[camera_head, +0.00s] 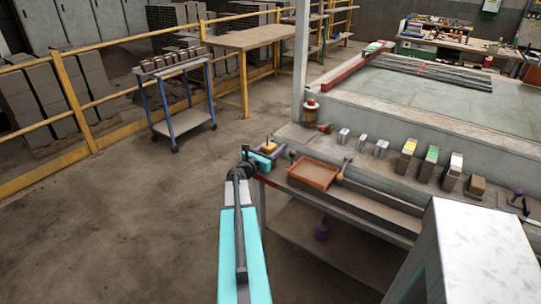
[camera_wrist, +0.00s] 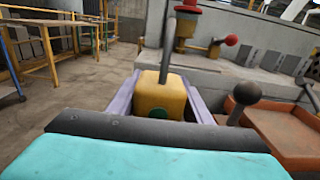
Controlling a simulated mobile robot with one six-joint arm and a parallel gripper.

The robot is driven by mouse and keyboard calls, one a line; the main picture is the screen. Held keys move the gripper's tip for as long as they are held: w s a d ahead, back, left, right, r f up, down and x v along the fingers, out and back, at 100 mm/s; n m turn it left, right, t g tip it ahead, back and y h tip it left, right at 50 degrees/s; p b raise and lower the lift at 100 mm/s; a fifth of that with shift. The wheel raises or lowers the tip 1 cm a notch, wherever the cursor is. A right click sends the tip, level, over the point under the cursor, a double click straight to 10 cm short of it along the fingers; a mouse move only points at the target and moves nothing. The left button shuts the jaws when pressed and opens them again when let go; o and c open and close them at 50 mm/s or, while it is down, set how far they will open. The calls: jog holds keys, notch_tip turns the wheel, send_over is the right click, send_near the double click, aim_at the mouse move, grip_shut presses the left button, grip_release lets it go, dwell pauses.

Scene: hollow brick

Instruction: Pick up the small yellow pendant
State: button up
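The small yellow pendant (camera_wrist: 160,98) is a yellow block with a dark rod rising from its top and a green mark low on its near face. It stands near the left end of the bench, where it also shows small in the head view (camera_head: 268,146). My gripper (camera_head: 272,151) is at this bench corner. In the wrist view its two lavender fingers (camera_wrist: 160,88) lie on either side of the block and look open, with a slight gap on the right. Contact on the left cannot be told. The block's lower part is hidden behind my gripper's dark bar.
An orange tray (camera_head: 314,173) lies just right of the pendant, with a dark ball-topped knob (camera_wrist: 246,93) beside it. A red-topped post (camera_head: 311,108) stands behind. Several metal blocks (camera_head: 408,152) line the bench to the right. The floor at left is clear up to a trolley (camera_head: 184,122).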

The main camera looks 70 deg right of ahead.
jog(key=c, duration=0.9)
jog(key=shift+r, duration=0.1)
jog(key=shift+r, duration=0.75)
jog(key=a+r, duration=0.1)
jog(key=a, duration=0.4)
jog(key=s+a+r+p, duration=0.1)
jog(key=a, duration=0.4)
jog(key=s+a+r, duration=0.1)
jog(key=a, duration=0.4)
jog(key=shift+a+r, duration=0.1)
jog(key=shift+r, duration=0.15)
jog(key=shift+w+a+f+p, duration=0.1)
jog(key=shift+a+f+p, duration=0.05)
jog(key=shift+p, duration=0.3)
